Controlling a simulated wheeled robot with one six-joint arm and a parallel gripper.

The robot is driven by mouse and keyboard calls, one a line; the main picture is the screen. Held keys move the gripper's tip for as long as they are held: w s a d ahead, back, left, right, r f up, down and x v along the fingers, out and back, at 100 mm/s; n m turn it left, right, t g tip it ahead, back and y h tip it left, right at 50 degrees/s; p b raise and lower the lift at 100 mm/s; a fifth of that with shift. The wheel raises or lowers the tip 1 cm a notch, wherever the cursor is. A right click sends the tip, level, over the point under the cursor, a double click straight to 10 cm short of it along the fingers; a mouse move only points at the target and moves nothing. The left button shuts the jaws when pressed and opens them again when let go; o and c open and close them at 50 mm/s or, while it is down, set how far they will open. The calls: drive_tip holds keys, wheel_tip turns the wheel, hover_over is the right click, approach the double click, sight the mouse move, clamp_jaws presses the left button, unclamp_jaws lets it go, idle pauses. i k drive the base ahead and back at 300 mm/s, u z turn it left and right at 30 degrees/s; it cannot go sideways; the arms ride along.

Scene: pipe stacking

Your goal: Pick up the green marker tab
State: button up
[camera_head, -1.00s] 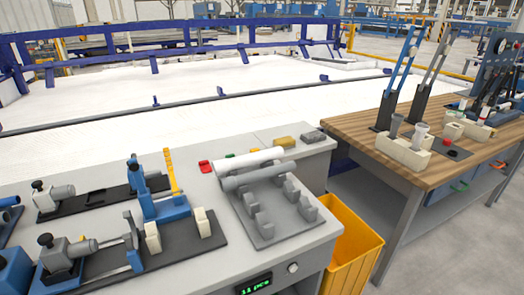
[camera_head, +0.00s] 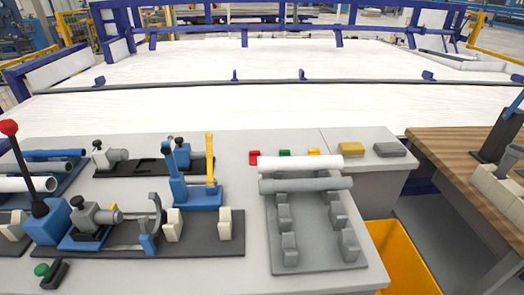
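The green marker tab (camera_head: 285,153) is a small green block on the grey bench top. It lies behind the white pipe (camera_head: 300,163), between a red tab (camera_head: 254,157) and a yellow-orange tab (camera_head: 314,153). Its lower part is close to or partly hidden by the white pipe. My gripper is not in view, so its state does not show.
A grey pipe (camera_head: 305,184) rests on the grey cradle rack (camera_head: 318,238) in front of the white pipe. A blue clamp fixture with a tall yellow piece (camera_head: 210,160) stands to the left. A yellow bin (camera_head: 408,260) and wooden table (camera_head: 470,160) are to the right.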

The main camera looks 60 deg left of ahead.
sight(283, 153)
drive_tip(key=u, duration=0.75)
drive_tip(key=i, duration=0.7)
drive_tip(key=u, duration=1)
drive_tip(key=i, duration=0.2)
drive_tip(key=u, duration=0.2)
